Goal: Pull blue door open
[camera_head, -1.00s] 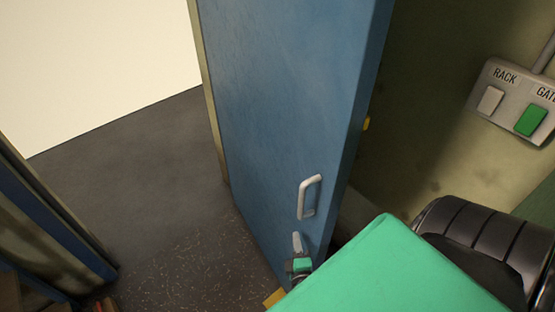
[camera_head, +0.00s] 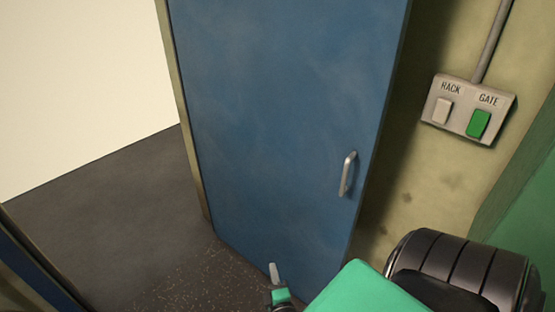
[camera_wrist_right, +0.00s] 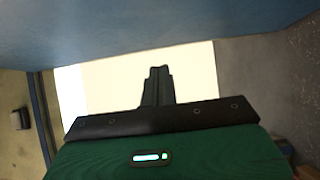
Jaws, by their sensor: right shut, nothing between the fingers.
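The blue door (camera_head: 285,120) stands open, swung round close to the yellowish wall on the right, with its broad face towards me. Its metal handle (camera_head: 347,174) is near the free edge. My right gripper (camera_head: 274,272) is low in front of the door face, below and left of the handle and apart from it. In the right wrist view its fingers (camera_wrist_right: 158,86) are together with nothing between them, and the blue door (camera_wrist_right: 130,35) spans the top. My left gripper is not in view.
A grey switch box (camera_head: 468,108) marked RACK and GATE, with a green button, is on the wall (camera_head: 410,200) right of the door. The doorway at left is clear, with dark floor (camera_head: 100,215) and a pale area beyond. A dark blue frame (camera_head: 30,265) stands at lower left.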

